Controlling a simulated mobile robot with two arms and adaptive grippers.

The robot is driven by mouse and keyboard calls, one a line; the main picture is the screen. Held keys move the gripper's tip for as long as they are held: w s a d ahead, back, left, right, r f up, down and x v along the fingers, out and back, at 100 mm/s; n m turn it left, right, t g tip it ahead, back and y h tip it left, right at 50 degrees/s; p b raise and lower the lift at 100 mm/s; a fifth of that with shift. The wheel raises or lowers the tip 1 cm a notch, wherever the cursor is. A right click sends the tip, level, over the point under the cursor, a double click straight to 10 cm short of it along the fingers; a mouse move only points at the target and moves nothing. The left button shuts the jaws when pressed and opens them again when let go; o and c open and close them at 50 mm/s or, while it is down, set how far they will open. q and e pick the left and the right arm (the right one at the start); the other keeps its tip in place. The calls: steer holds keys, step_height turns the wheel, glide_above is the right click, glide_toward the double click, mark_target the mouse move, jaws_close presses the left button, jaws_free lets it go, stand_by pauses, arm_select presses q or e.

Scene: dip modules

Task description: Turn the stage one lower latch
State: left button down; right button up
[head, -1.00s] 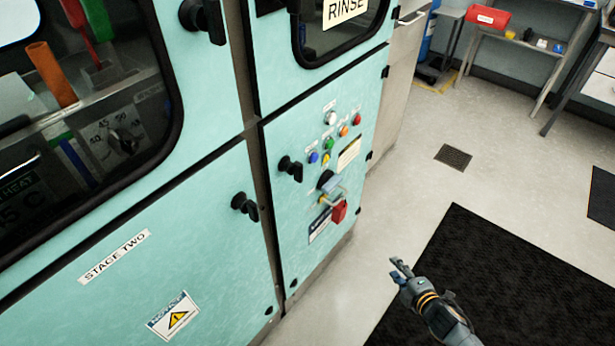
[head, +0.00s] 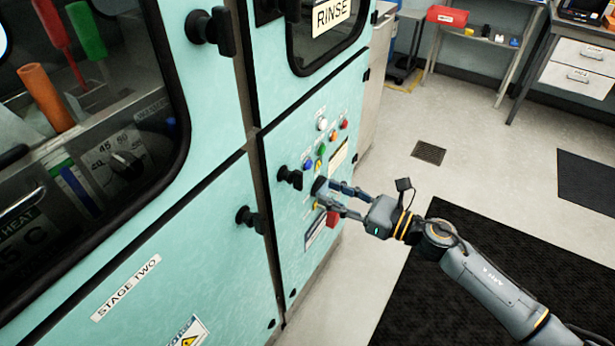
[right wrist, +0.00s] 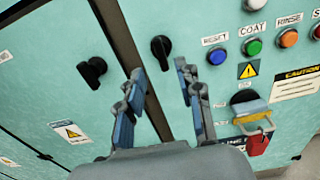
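No sign reading stage one shows. A black latch (head: 247,217) sits on the teal lower door (head: 190,235) marked STAGE TWO; it also shows in the right wrist view (right wrist: 92,70). A second black latch (head: 290,177) sits across the seam, on the control panel door; it shows upright in the right wrist view (right wrist: 161,50). My right gripper (head: 328,193) is open and empty in front of this panel, right of both latches in the head view. In the right wrist view its fingers (right wrist: 160,76) are spread below the panel latch, apart from it. My left gripper is out of view.
The panel (head: 290,235) carries several coloured buttons and a red padlock (head: 332,219) beside my right fingers; the padlock also shows in the right wrist view (right wrist: 258,144). A black knob (head: 211,32) projects above. Open floor and a dark mat (head: 440,270) lie right.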

mark_target(302, 180)
steer(key=p+x, duration=0.1)
steer(key=x, duration=0.6)
jaws_close()
